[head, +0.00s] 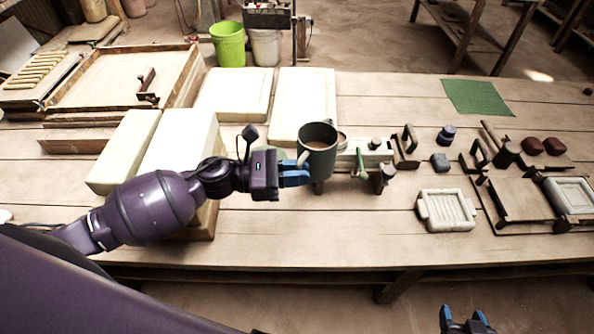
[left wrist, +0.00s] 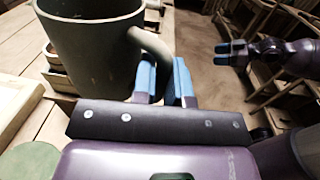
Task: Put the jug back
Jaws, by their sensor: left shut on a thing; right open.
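The jug (head: 318,146) is a dark grey-green cup-shaped vessel with a side handle and something brownish inside. My left gripper (head: 296,174) is shut on its handle and holds it upright over the middle of the table. In the left wrist view the jug (left wrist: 92,50) fills the upper left, and its handle runs down between the blue fingertips of my left gripper (left wrist: 166,82). My right gripper (head: 467,322) is open and empty at the bottom right of the head view, in front of the table. It also shows in the left wrist view (left wrist: 222,54).
Large pale blocks (head: 180,143) and a wooden tray (head: 120,80) fill the table's left. Right of the jug are a green-handled tool (head: 361,163), a pale ribbed tile form (head: 447,210) and wooden fixtures. A green mat (head: 477,97) lies at back right. The front centre is clear.

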